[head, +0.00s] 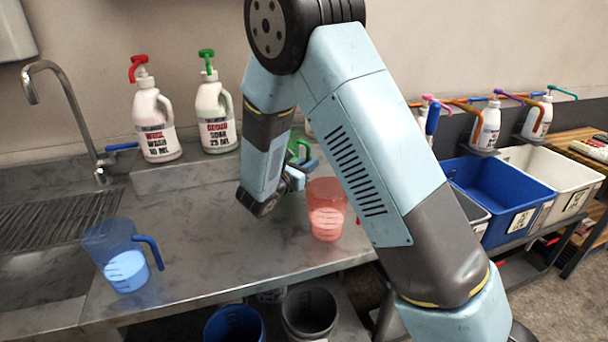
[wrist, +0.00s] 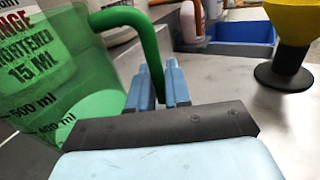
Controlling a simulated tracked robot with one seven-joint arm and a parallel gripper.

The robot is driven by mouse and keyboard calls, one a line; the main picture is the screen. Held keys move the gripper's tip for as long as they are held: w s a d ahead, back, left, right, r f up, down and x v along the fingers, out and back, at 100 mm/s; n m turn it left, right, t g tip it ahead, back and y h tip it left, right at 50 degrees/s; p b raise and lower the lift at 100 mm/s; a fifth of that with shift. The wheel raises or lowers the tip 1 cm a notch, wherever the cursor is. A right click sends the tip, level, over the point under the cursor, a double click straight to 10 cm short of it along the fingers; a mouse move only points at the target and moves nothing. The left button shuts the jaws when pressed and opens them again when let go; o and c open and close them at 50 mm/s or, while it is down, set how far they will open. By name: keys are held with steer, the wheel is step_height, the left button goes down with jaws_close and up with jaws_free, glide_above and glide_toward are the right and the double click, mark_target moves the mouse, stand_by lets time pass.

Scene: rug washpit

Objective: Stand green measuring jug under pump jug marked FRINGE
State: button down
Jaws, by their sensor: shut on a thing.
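The green measuring jug (wrist: 75,95) is translucent, with marks and liquid inside, and fills the left of the wrist view. My gripper (wrist: 160,82) is shut on its handle (wrist: 135,20). In the head view my gripper (head: 294,180) is beside a small visible piece of the green jug (head: 300,145). My arm hides most of the green jug and the FRINGE pump jug there. I cannot tell whether the green jug's base touches the counter.
A red jug (head: 327,208) stands close right of my gripper; a blue jug (head: 122,255) stands by the sink. Two pump jugs (head: 155,120) (head: 214,115) stand on the back ledge. A yellow funnel-like thing (wrist: 292,35) stands at right in the wrist view. The counter's middle is clear.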

steer(key=shift+f, duration=1.6)
steer(key=c, duration=1.1)
jaws_free()
steer(key=shift+f, duration=0.1)
steer(key=v, duration=1.2)
